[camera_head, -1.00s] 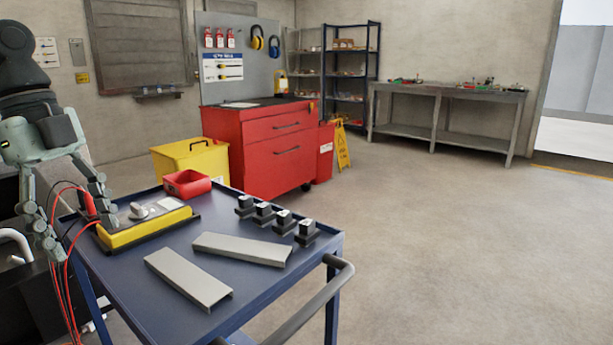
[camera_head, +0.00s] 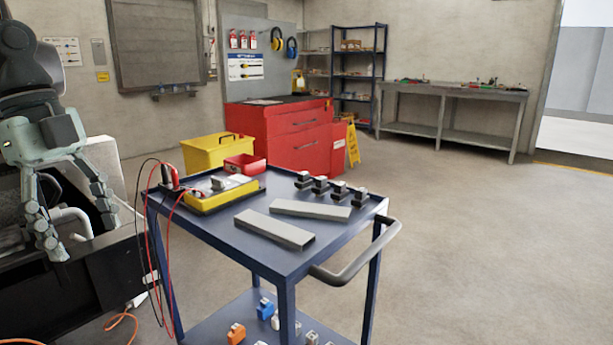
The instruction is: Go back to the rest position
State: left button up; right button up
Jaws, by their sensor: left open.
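My left gripper (camera_head: 82,222) hangs at the left of the head view, fingers spread and pointing down, with nothing between them. It is to the left of the blue cart (camera_head: 285,262) and apart from it, in front of dark machinery. My right gripper is out of view.
A dark machine frame (camera_head: 115,270) stands left of the cart. Leads (camera_head: 163,265) hang down the cart's left side. A yellow box (camera_head: 207,153) and red cabinet (camera_head: 285,125) stand behind. The cart's handle (camera_head: 352,265) juts right. Open floor lies right.

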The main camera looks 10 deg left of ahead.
pick_arm(q)
jog(key=w+d+f+t+h, duration=0.6)
jog(key=w+d+t+h, duration=0.25)
jog(key=w, duration=0.35)
jog(key=w+a+f+n+t+y, duration=0.2)
jog(key=a+f+n+t+y, duration=0.3)
jog(key=f, duration=0.3)
jog(key=w+a+f+n+t+y, duration=0.2)
jog(key=a+f+n+t+y, duration=0.25)
jog(key=f+n, duration=0.35)
jog(key=s+f+n+g+y, duration=0.25)
jog(key=s+f, duration=0.25)
jog(key=f, duration=0.3)
jog(key=s+f+n+g+y, duration=0.2)
jog(key=s+f+g+y, duration=0.15)
jog(key=f, duration=0.45)
jog(key=s+d+f+g+h, duration=0.1)
jog(key=s+d+f+g, duration=0.3)
jog(key=s+d+f, duration=0.2)
jog(key=s+d+f+g+h, duration=0.2)
jog(key=s+d+f+g, duration=0.2)
jog(key=s+f, duration=0.3)
jog(key=s+d, duration=0.1)
jog(key=s, duration=0.3)
jog(key=shift+s+d+f+g+p, duration=0.3)
jog(key=shift+d+g+p, duration=0.05)
jog(key=shift+g, duration=0.05)
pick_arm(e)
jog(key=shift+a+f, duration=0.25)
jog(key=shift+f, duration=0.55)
